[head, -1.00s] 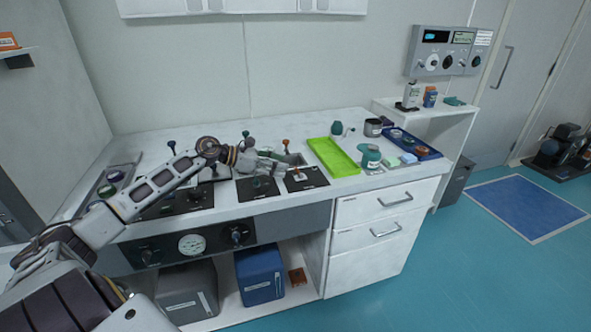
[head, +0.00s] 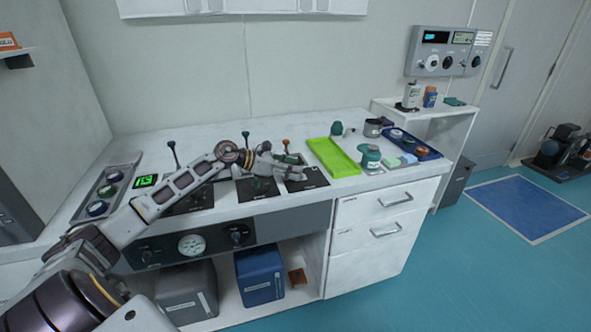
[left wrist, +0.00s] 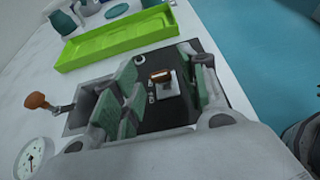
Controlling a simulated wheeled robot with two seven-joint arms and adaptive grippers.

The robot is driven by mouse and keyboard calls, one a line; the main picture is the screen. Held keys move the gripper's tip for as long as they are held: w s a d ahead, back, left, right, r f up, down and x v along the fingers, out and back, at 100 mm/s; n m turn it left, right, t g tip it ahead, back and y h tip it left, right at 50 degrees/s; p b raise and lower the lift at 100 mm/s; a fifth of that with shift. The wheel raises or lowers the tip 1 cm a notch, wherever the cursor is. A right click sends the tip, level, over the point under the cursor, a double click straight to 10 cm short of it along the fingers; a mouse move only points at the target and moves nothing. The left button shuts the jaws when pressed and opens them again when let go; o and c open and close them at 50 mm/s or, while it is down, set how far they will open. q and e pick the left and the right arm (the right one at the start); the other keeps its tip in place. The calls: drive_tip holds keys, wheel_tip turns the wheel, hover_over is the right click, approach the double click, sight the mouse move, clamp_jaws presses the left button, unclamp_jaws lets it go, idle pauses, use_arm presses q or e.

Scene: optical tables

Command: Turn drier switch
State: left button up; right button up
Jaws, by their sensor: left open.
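A small switch (left wrist: 160,76) with an orange-brown top and a pale base sits on a black panel (left wrist: 165,112) in the left wrist view. No drier label is readable. My left gripper (left wrist: 165,92) is open, with its green-padded fingers on either side of the switch and apart from it. In the head view, my left gripper (head: 291,170) is over the right black panel (head: 310,181) on the counter and hides the switch. My right gripper does not show.
A lime-green tray (head: 331,157) lies just right of the panel. An orange-knobbed lever (head: 285,143) stands close behind the gripper. A teal-topped jar (head: 371,158) and a blue tray (head: 425,151) are further right.

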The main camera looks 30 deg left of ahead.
use_arm(q)
drive_tip(key=shift+x, duration=0.8)
drive_tip(key=shift+c, duration=0.4)
clamp_jaws()
